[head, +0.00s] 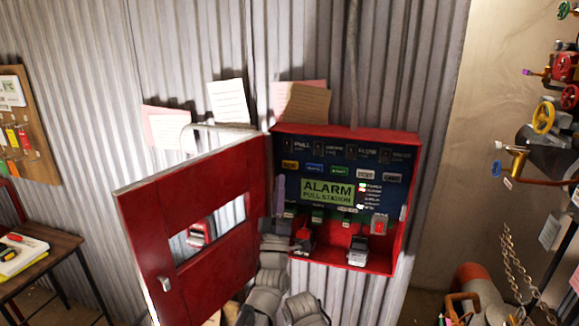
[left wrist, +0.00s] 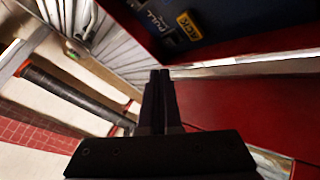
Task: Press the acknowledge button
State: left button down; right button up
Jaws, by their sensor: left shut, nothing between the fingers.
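The acknowledge button is a small yellow block marked ACK (head: 290,164) at the left end of the button row on the dark blue panel (head: 328,160). In the left wrist view the same yellow ACK button (left wrist: 188,24) is near the top, up and right of the fingertips. My left gripper (head: 279,181) is at the left edge of the open red box, below and left of the button and apart from it. Its fingers (left wrist: 161,74) are together with nothing between them. My right gripper is not visible.
The red box door (head: 215,195) hangs open to the left, close to my left gripper. Other buttons, including a white one (head: 366,174), sit right of ACK. Below is the green ALARM sign (head: 327,190). Pipes and valves (head: 545,120) fill the right; a wooden table (head: 40,262) stands left.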

pick_arm(q)
jog(key=shift+w+d, duration=0.3)
jog(key=shift+w, duration=0.65)
jog(key=shift+w+d, duration=0.35)
jog(key=shift+w, duration=0.6)
jog(key=shift+w+d, duration=0.3)
jog(key=shift+w, duration=0.65)
jog(key=shift+w, duration=0.1)
jog(key=shift+w+d, duration=0.15)
jog(key=shift+w, duration=0.15)
jog(key=shift+w+d, duration=0.15)
jog(key=shift+w, duration=0.35)
dwell(0.4)
jog(key=shift+s, duration=0.2)
jog(key=shift+s+a, duration=0.3)
jog(key=shift+s, duration=0.4)
jog(key=s, duration=0.1)
jog(key=s+a, duration=0.1)
jog(key=s, duration=0.2)
jog(key=shift+s+a, duration=0.3)
jog(key=shift+s, duration=0.1)
